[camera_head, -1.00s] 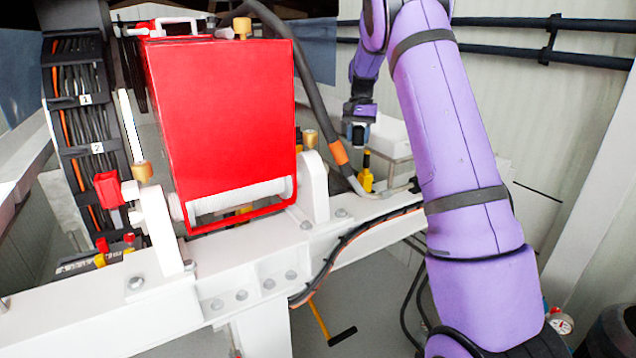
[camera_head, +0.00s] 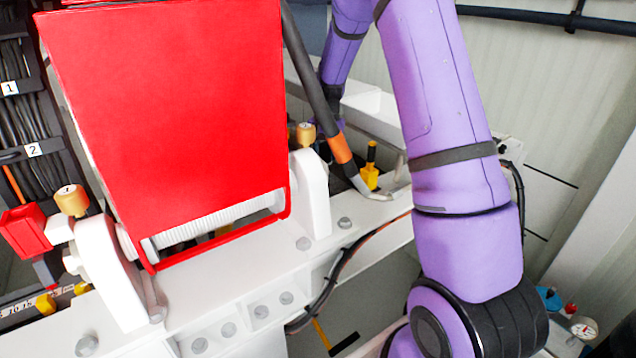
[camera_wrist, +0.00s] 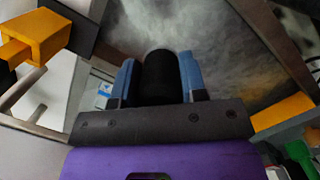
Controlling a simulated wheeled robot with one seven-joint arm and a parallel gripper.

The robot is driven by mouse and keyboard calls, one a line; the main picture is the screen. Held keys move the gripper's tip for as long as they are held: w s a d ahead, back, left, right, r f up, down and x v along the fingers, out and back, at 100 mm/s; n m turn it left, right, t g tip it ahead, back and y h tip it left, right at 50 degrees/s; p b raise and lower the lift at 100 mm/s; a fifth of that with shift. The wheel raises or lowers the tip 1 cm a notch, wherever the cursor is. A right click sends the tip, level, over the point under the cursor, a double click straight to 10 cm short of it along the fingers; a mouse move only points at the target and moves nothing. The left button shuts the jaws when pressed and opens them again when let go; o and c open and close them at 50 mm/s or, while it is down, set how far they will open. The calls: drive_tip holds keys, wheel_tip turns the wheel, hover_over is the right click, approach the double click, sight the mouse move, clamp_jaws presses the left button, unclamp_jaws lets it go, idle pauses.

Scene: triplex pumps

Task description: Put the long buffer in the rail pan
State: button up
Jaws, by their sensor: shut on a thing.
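My gripper (camera_wrist: 158,80) shows in the wrist view with two blue fingers shut on a black cylinder, which looks like the long buffer (camera_wrist: 159,76). The cylinder's rounded black end sits between the fingers and points away from the wrist. In the head view my purple arm reaches to the back, and its wrist is partly hidden behind the dark hose; the fingers and the held cylinder cannot be made out there. A white open tray (camera_head: 378,112), possibly the rail pan, stands behind the white beam, beside my wrist. I cannot tell whether the cylinder is over it.
A large red panel (camera_head: 170,120) stands on the white beam (camera_head: 250,275) left of my arm. A dark hose with an orange band (camera_head: 340,148) runs down beside my wrist. A yellow fitting with a black top (camera_head: 370,172) stands near the tray. Yellow parts (camera_wrist: 36,36) flank the wrist view.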

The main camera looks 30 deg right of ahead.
wheel_tip(320, 180, down, 10)
drive_tip(key=shift+a+f, duration=0.1)
drive_tip(key=shift+f, duration=0.05)
idle(0.4)
drive_tip(key=shift+f, duration=0.1)
drive_tip(key=o, duration=0.9)
drive_tip(key=shift+o, duration=0.2)
drive_tip(key=r, duration=0.8)
drive_tip(key=w+d+r, duration=0.1)
drive_tip(key=r, duration=0.3)
drive_tip(key=shift+w+d, duration=0.1)
